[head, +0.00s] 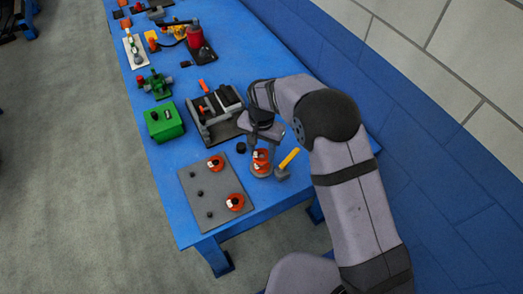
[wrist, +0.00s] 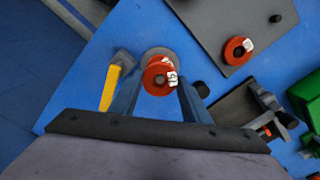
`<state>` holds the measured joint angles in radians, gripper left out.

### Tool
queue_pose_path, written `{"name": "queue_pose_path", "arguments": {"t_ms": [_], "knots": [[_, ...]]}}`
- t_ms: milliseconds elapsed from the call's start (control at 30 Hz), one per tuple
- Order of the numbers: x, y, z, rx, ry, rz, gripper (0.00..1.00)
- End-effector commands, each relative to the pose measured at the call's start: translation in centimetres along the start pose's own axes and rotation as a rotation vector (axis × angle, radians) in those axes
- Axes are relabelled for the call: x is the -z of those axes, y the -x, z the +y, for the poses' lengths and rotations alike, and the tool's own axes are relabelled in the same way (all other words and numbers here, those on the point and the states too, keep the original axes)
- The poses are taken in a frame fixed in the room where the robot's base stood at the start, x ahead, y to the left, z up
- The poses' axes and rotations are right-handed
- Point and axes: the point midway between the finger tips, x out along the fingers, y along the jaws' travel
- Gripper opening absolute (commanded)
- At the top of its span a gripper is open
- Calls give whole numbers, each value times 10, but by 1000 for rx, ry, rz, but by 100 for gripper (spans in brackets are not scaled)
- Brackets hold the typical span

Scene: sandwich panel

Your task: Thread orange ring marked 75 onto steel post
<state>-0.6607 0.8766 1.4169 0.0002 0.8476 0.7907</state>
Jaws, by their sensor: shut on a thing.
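The orange ring marked 75 (wrist: 157,80) is between the two fingers of my gripper (wrist: 160,92), which is shut on it, and its white label faces the wrist camera. In the head view my gripper (head: 262,142) points down over the ring (head: 261,154). Just beyond it in the wrist view is a round grey base (wrist: 154,53), which seems to belong to the steel post. More orange with a white label shows between ring and base, apparently another ring lower down. The post's shaft is hidden, so I cannot tell whether the held ring is around it.
A dark grey board (head: 190,188) with black pegs and two orange rings (head: 235,202) lies left of the post. A yellow-handled hammer (head: 289,157) lies close on the right. A black fixture (head: 216,112) and green box (head: 164,121) stand farther back on the blue table.

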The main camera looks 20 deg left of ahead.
Motion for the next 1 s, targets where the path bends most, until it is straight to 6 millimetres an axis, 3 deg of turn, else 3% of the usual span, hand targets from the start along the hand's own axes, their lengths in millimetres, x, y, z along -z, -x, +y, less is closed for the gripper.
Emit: {"name": "queue_pose_path", "arguments": {"t_ms": [1000], "knots": [[0,-18,0,0,0,0,21]]}}
